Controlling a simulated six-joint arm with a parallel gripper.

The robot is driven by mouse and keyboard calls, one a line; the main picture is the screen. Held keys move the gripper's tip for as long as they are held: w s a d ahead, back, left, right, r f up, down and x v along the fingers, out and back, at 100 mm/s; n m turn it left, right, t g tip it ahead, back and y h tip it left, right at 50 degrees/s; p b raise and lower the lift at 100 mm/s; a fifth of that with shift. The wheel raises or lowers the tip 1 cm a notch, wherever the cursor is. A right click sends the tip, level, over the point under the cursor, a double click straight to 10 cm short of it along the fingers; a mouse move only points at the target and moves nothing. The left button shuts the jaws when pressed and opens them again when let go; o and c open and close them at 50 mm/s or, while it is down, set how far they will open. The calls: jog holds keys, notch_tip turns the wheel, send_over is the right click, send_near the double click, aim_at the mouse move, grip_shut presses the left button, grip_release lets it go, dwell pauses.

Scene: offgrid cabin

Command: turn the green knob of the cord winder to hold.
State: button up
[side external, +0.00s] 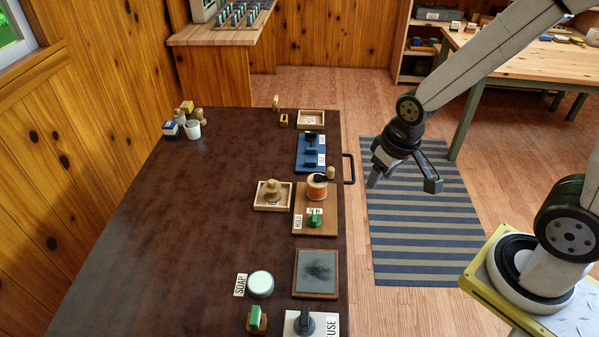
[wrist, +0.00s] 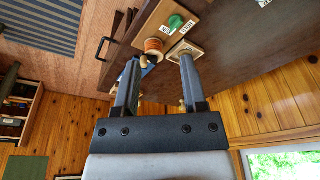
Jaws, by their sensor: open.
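The cord winder is a brown wooden board (side external: 300,203) near the right edge of the dark table, with an orange spool (side external: 317,188) at its far end. Its green knob (side external: 314,221) sits at the near end, with a HOLD label (side external: 298,222) to its left and another small label behind it. I cannot tell which label the knob points to. The wrist view shows the green knob (wrist: 176,21) and spool (wrist: 154,46) beyond the fingertips. My gripper (side external: 403,181) is open and empty, in the air right of the table edge, apart from the winder.
A small wooden tray with a knobbed piece (side external: 272,190) stands just left of the winder. A blue board (side external: 311,150) lies behind it and a grey slate pad (side external: 316,273) in front. A dark handle (side external: 349,169) juts from the table's right side. The table's left half is mostly clear.

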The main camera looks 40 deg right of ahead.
jog(key=w+a+f+m+g, duration=0.1)
jog(key=w+f+m, duration=0.3)
jog(key=w+f, duration=0.45)
jog(key=m+g, duration=0.1)
jog(key=m, duration=0.3)
send_near(314, 215)
jog(key=shift+s+f, duration=0.15)
jog(key=shift+w+f, duration=0.25)
jog(key=shift+f, duration=0.3)
jog(key=shift+f, duration=0.15)
jog(key=shift+f, duration=3.7)
grip_shut()
